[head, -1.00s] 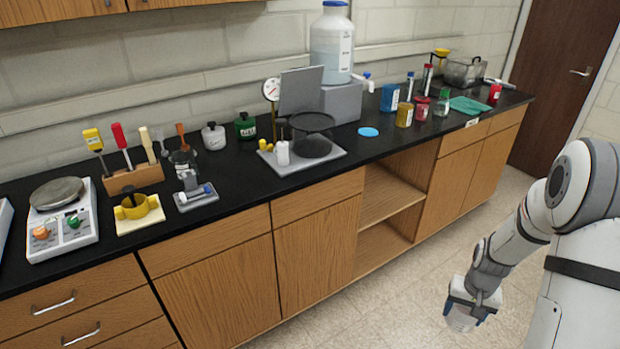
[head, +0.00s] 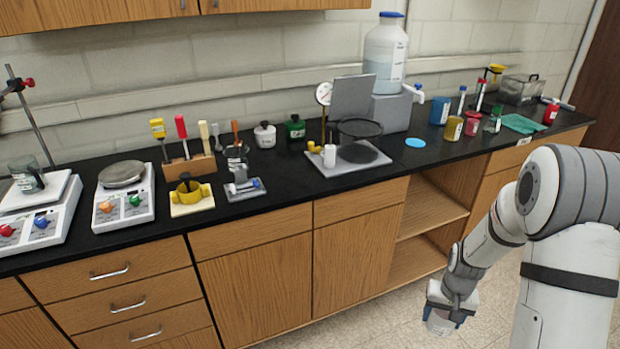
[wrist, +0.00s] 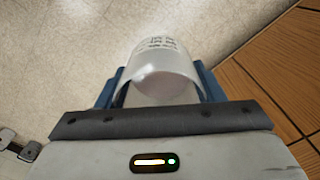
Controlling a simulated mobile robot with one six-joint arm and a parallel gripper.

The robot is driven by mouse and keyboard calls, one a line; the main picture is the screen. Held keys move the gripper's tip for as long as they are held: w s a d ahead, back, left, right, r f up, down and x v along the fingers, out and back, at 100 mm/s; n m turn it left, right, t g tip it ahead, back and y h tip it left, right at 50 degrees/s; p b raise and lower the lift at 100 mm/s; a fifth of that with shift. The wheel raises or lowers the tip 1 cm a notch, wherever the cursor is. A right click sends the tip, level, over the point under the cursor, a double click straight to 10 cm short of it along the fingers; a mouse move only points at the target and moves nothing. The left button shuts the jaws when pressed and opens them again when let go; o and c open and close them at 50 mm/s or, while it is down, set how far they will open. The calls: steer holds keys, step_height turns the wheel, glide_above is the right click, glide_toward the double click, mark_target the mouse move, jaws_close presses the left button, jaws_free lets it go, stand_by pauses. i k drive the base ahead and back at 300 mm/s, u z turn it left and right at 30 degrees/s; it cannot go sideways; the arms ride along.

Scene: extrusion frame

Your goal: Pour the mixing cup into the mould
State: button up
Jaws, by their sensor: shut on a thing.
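My gripper (head: 443,312) hangs low at the right of the head view, in front of the cabinets and below counter height. It is shut on a pale cup with printed marks, which I take for the mixing cup (head: 440,324). In the wrist view the cup (wrist: 162,70) sits between the blue fingers (wrist: 160,92); its contents cannot be seen. A yellow round piece with a dark middle, likely the mould (head: 205,197), sits on a cream pad (head: 192,210) near the counter's front edge, far to the left of my gripper.
The black counter (head: 290,183) is crowded along the wall. Near the yellow piece stand a tool rack (head: 190,170), a small grey device (head: 245,190) and a scale-like unit (head: 124,205). A grey plate with a round screen (head: 360,127) stands further right. Floor before the cabinets is free.

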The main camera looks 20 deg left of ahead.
mark_target(199, 191)
steer(key=z, duration=1.15)
steer(key=i, duration=0.1)
steer(key=u, duration=2.75)
steer(key=i, duration=0.95)
